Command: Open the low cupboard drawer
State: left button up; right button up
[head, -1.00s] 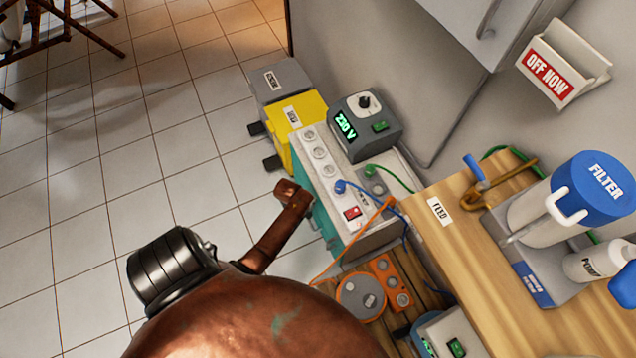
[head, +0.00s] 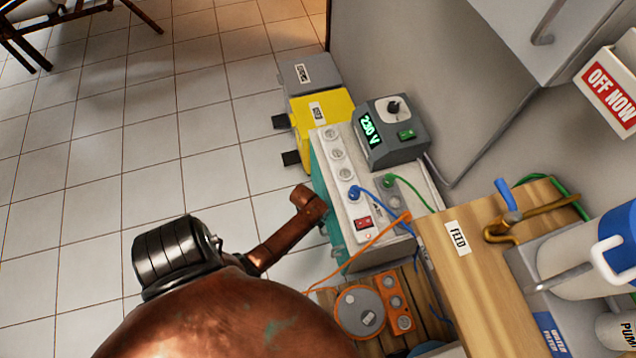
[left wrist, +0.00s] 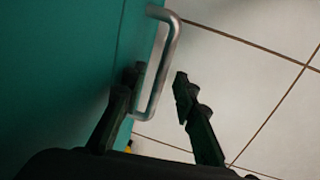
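The low cupboard's teal side (head: 337,233) shows beside the floor in the head view, under a white top. In the left wrist view, its teal front (left wrist: 60,70) fills the left side and carries a silver bar handle (left wrist: 171,45). My left gripper (left wrist: 158,78) is open there, with one dark finger on the panel side of the handle and the other on the floor side. The bar lies between the fingers in the picture; I see no clear contact. The gripper itself cannot be made out in the head view. My right gripper is not in view.
Sockets, a 230 V unit (head: 393,131) and cables stand on the white top (head: 352,210). Yellow (head: 323,117) and grey (head: 303,72) boxes lie behind it. An orange reel (head: 360,311) and the wooden FEED counter (head: 440,262) are nearer.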

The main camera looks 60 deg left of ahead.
pick_arm(q)
jog(key=shift+c, duration=0.5)
grip_shut()
